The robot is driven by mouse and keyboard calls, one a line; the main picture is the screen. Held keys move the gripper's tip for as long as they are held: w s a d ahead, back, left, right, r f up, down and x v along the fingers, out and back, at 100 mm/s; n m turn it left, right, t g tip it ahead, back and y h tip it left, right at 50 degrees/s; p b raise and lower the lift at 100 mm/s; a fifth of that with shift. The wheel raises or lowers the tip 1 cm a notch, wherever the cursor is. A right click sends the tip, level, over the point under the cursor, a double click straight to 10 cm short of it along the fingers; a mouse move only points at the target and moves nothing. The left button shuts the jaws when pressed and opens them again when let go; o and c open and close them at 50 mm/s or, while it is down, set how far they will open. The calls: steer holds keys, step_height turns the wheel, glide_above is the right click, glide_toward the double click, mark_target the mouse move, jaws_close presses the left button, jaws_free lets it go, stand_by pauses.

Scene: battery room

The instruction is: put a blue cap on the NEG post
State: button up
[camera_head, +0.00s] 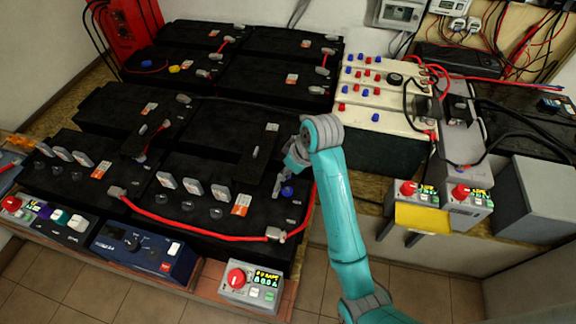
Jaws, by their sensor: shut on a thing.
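My gripper (281,186) points down over the right end of the front black battery (225,150). It is shut on a blue cap (288,191), which shows at its fingertips. The cap is at or just above the battery's top; I cannot tell whether it touches a post. No NEG lettering is readable, and any post under the cap is hidden. More blue caps, such as one on the cream battery (376,118), stand among red caps at the back right.
A red cable (190,222) runs along the battery's front edge to a clamp near my gripper. A grey control box with a red knob (236,278) stands in front. Grey boxes and a yellow tray (421,219) are on the right. Tiled floor is open at the bottom.

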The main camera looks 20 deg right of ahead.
mark_target(286, 188)
steer(key=shift+f, duration=3.2)
steer(key=shift+f, duration=0.75)
steer(key=shift+s+f, duration=0.25)
steer(key=shift+f, duration=0.35)
steer(key=shift+c, duration=0.2)
steer(key=shift+o, duration=0.4)
steer(key=shift+d, duration=0.1)
steer(key=shift+c, duration=0.6)
steer(key=o, duration=0.9)
steer(key=shift+w, duration=0.15)
steer(key=shift+o, duration=0.2)
steer(key=shift+r, duration=0.15)
steer(key=o, duration=0.3)
steer(key=shift+w+r, duration=0.1)
steer(key=shift+w, duration=0.05)
